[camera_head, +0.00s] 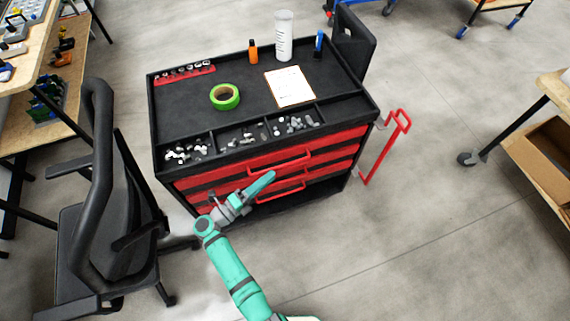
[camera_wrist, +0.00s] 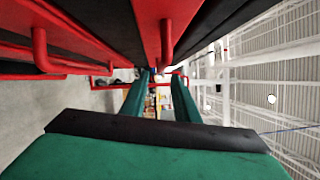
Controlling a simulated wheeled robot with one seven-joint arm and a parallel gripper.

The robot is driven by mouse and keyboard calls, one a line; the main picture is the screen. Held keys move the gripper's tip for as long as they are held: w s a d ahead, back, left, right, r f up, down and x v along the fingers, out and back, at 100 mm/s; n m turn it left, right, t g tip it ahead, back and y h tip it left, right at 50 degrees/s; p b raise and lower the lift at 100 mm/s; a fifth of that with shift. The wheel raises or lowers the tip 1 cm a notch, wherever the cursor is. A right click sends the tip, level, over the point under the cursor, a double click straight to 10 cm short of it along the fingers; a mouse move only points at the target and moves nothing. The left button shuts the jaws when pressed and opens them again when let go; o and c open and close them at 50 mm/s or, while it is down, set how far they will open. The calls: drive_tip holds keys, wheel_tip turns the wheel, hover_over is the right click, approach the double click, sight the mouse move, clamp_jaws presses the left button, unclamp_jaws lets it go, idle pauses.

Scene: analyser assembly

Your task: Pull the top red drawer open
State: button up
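The black tool cart has several red drawers that look shut. The top red drawer (camera_head: 342,140) has a red bar handle (camera_head: 280,163) at the middle of its front. My gripper (camera_head: 266,179) is in front of the drawer fronts, just below the top handle and close to a lower handle (camera_head: 284,194). In the wrist view, my two green fingers (camera_wrist: 158,84) stand apart with nothing visible between them. A red handle (camera_wrist: 168,40) shows above the fingers there, apart from them, and another handle (camera_wrist: 42,50) shows at the left.
The cart top (camera_head: 185,108) carries green tape (camera_head: 225,97), a clipboard paper (camera_head: 290,86), a white cylinder (camera_head: 284,36) and small parts in front trays. A black chair (camera_head: 95,215) stands left of the cart. A red side handle (camera_head: 385,145) juts out right. The front right floor is clear.

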sight(285, 164)
drive_tip(key=x, duration=0.8)
drive_tip(key=shift+w+d+r, duration=0.1)
drive_tip(key=shift+d, duration=0.05)
drive_tip(key=shift+c, duration=0.4)
clamp_jaws()
